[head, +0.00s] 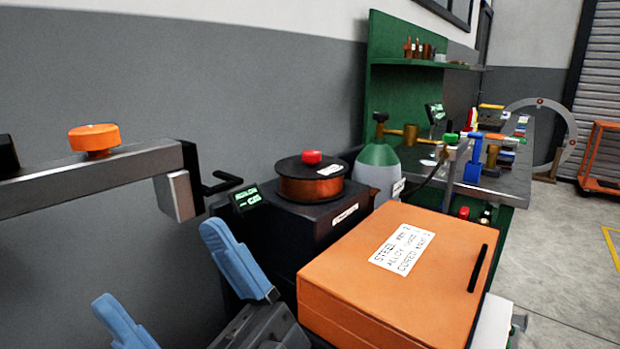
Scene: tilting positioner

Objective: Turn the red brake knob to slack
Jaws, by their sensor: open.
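The red brake knob (312,157) sits on top of a spool of copper-coloured wire (311,186) with black flanges. The spool lies flat on a dark box. The knob's markings and its slack position cannot be made out. My gripper (158,264) shows at the lower left with two blue fingers spread apart. It is open and empty, in front and to the left of the spool, and not touching the knob.
An orange lidded box (340,270) with a white label stands right of my gripper. A metal beam (85,180) with an orange knob (95,139) is at the left. A small lit display (247,197) stands beside the spool. A green-grey gas cylinder (379,165) is behind.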

